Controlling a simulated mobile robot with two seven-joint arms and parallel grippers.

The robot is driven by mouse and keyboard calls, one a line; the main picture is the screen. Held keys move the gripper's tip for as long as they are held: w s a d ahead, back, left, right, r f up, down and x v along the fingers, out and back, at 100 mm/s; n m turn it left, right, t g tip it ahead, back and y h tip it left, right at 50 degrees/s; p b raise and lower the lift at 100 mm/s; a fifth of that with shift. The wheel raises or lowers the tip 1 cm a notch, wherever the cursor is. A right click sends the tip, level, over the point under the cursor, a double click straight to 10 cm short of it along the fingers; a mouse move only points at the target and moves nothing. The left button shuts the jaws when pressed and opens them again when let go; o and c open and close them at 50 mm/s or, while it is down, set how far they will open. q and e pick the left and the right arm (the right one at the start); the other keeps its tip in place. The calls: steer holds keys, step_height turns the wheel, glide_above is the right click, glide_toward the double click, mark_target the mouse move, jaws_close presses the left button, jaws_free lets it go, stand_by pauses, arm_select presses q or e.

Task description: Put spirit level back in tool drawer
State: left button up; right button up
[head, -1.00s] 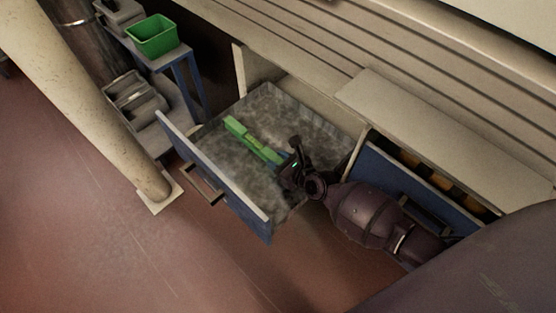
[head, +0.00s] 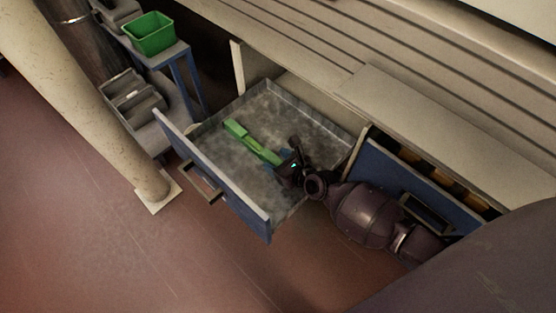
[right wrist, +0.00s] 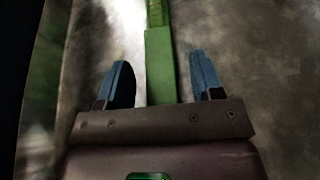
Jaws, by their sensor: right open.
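The spirit level is a long green bar (head: 245,138) inside the open tool drawer (head: 222,181), which has a blue front and a grey, mottled floor. It looks to lie on that floor. My right gripper (head: 284,160) is over the drawer at the level's near end. In the right wrist view the level (right wrist: 160,62) runs between the two blue fingers of my open gripper (right wrist: 160,80), with a gap on each side. My left gripper is not in view.
A second blue-fronted drawer (head: 385,178) with orange items inside stands right of the open one, beside my right arm. A pale column (head: 110,120) stands at left. A blue stand holds a green bin (head: 150,35) and grey trays. The rest of the drawer floor is clear.

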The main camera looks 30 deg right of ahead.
steer(key=shift+w+r, duration=0.15)
steer(key=shift+r, duration=0.4)
steer(key=shift+r+p, duration=0.5)
steer(key=shift+p, duration=0.1)
steer(key=v, duration=0.3)
steer(key=p+v, duration=0.1)
steer(key=v, duration=0.3)
steer(key=p+v, duration=0.1)
steer(key=v, duration=0.2)
steer(key=shift+s+d+f, duration=0.1)
steer(key=shift+s+f, duration=0.15)
steer(key=shift+s, duration=0.2)
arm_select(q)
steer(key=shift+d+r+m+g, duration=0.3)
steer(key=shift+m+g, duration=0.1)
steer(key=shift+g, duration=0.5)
arm_select(e)
steer(key=shift+s+d+r, duration=0.1)
steer(key=shift+s+d, duration=0.1)
steer(key=shift+s, duration=0.4)
